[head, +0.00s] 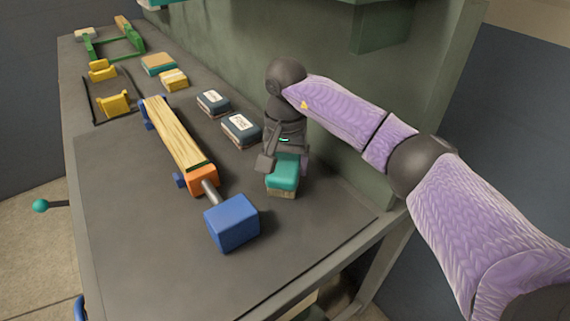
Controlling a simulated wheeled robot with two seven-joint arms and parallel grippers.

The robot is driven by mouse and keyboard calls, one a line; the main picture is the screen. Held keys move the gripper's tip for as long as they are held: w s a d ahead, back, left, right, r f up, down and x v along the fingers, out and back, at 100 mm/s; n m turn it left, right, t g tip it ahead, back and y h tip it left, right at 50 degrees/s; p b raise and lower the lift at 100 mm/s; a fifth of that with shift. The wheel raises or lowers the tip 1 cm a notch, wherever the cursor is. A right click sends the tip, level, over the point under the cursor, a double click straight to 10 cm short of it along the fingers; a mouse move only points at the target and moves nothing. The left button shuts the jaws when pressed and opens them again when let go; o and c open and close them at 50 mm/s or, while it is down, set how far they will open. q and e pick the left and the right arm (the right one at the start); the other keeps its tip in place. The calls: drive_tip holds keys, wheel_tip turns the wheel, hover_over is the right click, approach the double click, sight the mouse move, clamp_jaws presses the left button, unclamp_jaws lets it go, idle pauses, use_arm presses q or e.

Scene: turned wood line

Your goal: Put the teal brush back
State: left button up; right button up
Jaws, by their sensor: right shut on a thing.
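The teal brush (284,175) has a teal top and a pale underside. It is at the right part of the dark bench top (300,240), near the green back wall. My right gripper (285,160) comes down from above and is shut on the teal brush. I cannot tell whether the brush touches the bench or is held just above it. My left gripper is not in view.
A wooden turning piece (178,137) lies in a holder with an orange end block (202,179) and a blue block (232,222). Dark labelled boxes (241,130) and yellow and green blocks stand further back. The front right of the bench is clear.

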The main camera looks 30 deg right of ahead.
sight(285, 158)
drive_tip(key=o, duration=0.9)
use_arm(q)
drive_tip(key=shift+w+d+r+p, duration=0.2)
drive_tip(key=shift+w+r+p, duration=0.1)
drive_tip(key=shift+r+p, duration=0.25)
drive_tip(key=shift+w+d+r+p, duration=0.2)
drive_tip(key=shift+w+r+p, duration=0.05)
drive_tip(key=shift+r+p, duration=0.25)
use_arm(e)
wheel_tip(285, 158, up, 8)
drive_tip(key=shift+f, duration=0.15)
